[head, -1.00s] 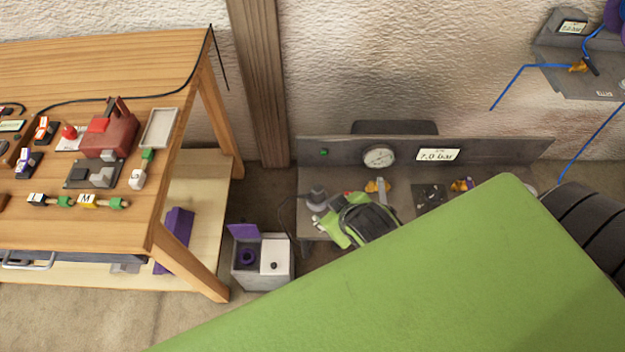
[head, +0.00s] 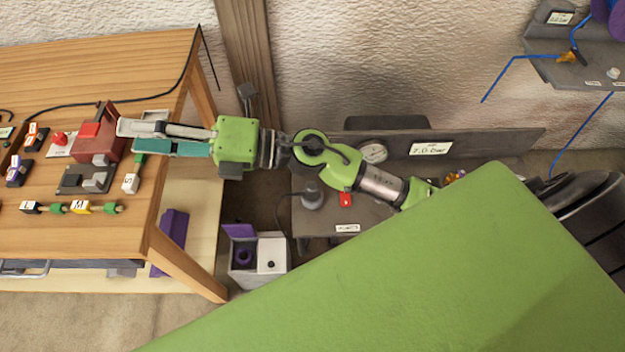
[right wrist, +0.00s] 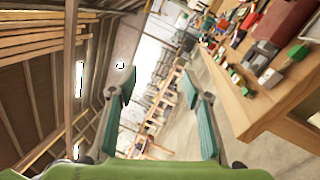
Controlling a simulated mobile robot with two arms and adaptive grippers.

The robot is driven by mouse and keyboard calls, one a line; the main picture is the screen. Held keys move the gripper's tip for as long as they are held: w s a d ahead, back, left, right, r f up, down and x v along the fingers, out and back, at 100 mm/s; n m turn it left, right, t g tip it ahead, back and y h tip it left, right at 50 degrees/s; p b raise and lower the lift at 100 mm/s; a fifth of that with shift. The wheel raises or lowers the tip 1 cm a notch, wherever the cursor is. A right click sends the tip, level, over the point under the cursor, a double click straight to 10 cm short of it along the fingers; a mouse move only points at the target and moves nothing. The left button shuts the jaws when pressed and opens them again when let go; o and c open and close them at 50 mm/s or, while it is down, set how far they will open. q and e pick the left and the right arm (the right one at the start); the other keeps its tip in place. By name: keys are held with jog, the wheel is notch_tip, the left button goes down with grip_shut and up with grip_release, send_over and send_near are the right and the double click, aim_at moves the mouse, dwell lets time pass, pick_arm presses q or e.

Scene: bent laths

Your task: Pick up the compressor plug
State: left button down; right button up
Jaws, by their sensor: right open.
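A grey plug-like piece (head: 312,193) with a dark cable stands on the grey bench (head: 362,218); I take it for the compressor plug, but cannot be sure. My right gripper (head: 130,138) is far to the left of it in the head view, over the right part of the wooden table near the red machine. In the right wrist view its two teal fingers (right wrist: 167,92) are apart with nothing between them. The plug does not show in that view. My left gripper is not in view.
The wooden table (head: 100,75) holds the red machine (head: 105,130) and several labelled parts. A pressure gauge (head: 373,152) and a red switch-like piece (head: 345,200) are at the bench. A small box (head: 258,268) with a purple lid stands on the floor between table and bench.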

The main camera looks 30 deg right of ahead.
jog(key=s+a+f+n+g+h, duration=0.2)
jog(key=s+f+n+g, duration=0.1)
jog(key=f+n+g, duration=0.35)
jog(key=n+g+h, duration=0.3)
jog(key=n+h, duration=0.2)
jog(key=h, duration=1.1)
send_near(312, 186)
jog(key=shift+t, duration=0.25)
jog(key=f+b, duration=0.2)
jog(key=f, duration=0.1)
jog(key=f+b, duration=0.3)
jog(key=shift+a, duration=0.2)
jog(key=f+b, duration=0.1)
jog(key=f, duration=0.1)
jog(key=f+b, duration=0.2)
jog(key=shift+s+d+f, duration=0.15)
jog(key=shift+s+f, duration=0.05)
jog(key=shift+f, duration=0.15)
jog(key=shift+w+f, duration=0.1)
jog(key=shift+f, duration=0.35)
jog(key=shift+r, duration=0.1)
